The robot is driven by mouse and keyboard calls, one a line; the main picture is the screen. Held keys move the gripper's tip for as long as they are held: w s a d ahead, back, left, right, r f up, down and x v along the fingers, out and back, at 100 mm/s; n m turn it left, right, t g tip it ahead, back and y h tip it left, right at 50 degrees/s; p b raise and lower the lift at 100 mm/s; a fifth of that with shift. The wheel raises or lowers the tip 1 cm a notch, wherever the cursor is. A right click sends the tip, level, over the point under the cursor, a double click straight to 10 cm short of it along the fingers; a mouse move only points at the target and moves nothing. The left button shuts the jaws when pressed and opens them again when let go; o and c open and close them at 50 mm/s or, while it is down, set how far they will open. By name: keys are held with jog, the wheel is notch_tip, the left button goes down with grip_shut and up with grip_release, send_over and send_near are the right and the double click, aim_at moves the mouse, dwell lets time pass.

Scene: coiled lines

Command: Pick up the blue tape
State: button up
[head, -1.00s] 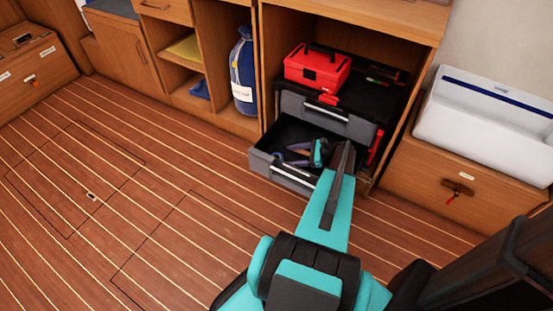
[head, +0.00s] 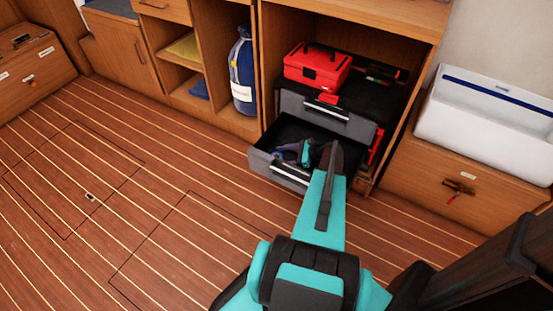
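The lower grey drawer (head: 262,165) is pulled open in the wooden cabinet. My gripper (head: 285,152), dark with teal parts, reaches down into this drawer. A small bluish-purple patch (head: 278,155) shows at the fingertips. It may be the blue tape, but it is too small to tell. My teal and black arm comes up from the bottom of the picture and covers the right part of the drawer. I cannot see whether the fingers are open or shut.
A red toolbox (head: 317,66) sits above the closed upper drawer (head: 327,114). A blue bag (head: 242,72) stands in the compartment to the left. A white cooler box (head: 488,108) is at the right. The plank floor (head: 120,190) is clear.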

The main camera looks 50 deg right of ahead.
aim_at(281, 157)
jog(key=shift+c, duration=0.2)
dwell(0.3)
jog(key=c, duration=1.1)
jog(key=shift+r, duration=0.15)
notch_tip(281, 157, up, 10)
jog(key=shift+f+p, duration=0.1)
jog(key=shift+p, duration=0.85)
